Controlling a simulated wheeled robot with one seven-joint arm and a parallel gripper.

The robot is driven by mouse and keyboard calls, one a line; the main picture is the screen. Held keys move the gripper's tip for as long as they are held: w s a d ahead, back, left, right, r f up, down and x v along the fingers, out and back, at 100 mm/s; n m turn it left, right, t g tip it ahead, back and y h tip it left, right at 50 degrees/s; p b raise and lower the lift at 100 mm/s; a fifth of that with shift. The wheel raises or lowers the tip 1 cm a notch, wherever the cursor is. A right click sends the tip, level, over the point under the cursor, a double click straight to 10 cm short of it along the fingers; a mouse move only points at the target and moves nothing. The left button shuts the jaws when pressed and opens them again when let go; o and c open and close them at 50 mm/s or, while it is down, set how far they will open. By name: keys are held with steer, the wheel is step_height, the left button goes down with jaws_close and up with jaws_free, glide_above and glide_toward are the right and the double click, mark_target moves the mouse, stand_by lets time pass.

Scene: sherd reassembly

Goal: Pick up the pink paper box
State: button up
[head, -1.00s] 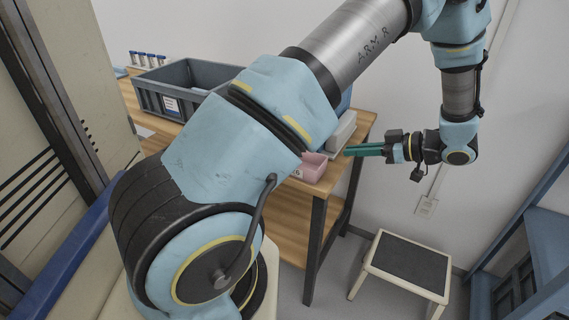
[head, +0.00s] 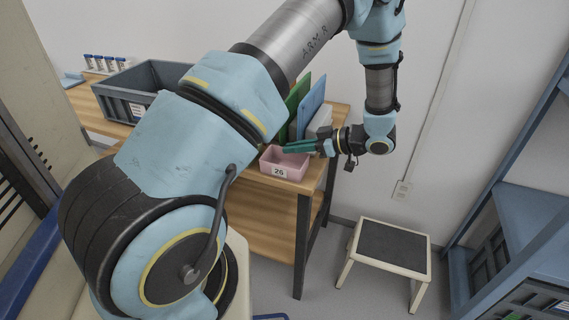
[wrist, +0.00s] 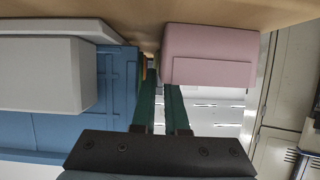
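The pink paper box (head: 283,170) stands upright near the right front corner of the wooden table, open at the top, with a white label reading "26". In the wrist view the pink box (wrist: 212,50) fills the upper middle right. My gripper (head: 285,149) has long green fingers that reach in from the right, level, across the back part of the box's top in the head view. In the wrist view my gripper (wrist: 160,92) shows a gap between its fingers with nothing held. The right finger lies close to the box's edge; I cannot tell whether they touch.
A grey crate (head: 121,104) stands farther left on the wooden table (head: 262,205). Green and blue upright panels (head: 312,103) and a grey-white block (head: 319,122) stand just behind the box. A step stool (head: 391,250) is on the floor at right.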

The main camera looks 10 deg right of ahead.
steer(key=x, duration=0.3)
steer(key=shift+a+f+p, duration=0.1)
steer(key=shift+f+p, duration=0.05)
steer(key=shift+p, duration=0.15)
jaws_close()
stand_by(1.3)
